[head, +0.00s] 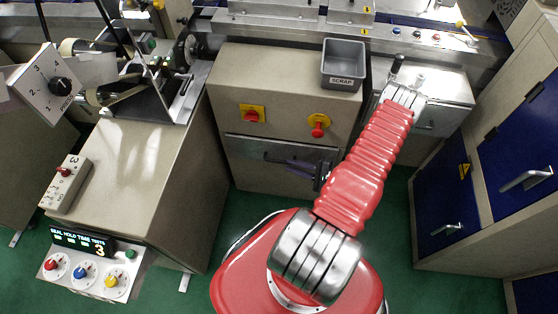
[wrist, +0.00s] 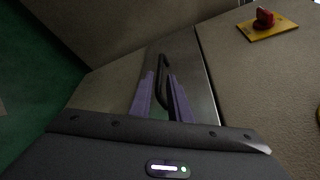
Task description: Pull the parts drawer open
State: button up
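The parts drawer has a grey metal front (head: 240,148) in the beige cabinet below the switches. The front looks flush with the cabinet. Its dark bar handle (head: 278,157) runs across the front; in the wrist view the handle (wrist: 162,66) points away from me. My gripper (head: 298,165) is at the right part of the handle. In the wrist view my gripper (wrist: 160,75) has its two purple fingers apart, one on each side of the handle, with gaps visible between them. Whether a finger touches the bar is unclear. The near end of the handle is partly hidden.
A red knob on a yellow plate (head: 252,114) and a red emergency button (head: 319,123) sit above the drawer. A grey scrap bin (head: 343,64) stands on top. A beige cabinet (head: 150,170) stands left, blue doors (head: 440,200) right. Green floor (head: 225,225) lies before the drawer.

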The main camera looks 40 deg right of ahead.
aim_at(282, 162)
jog(key=shift+x, duration=3.65)
jog(key=shift+c, duration=0.2)
grip_shut()
jog(key=shift+s, duration=0.1)
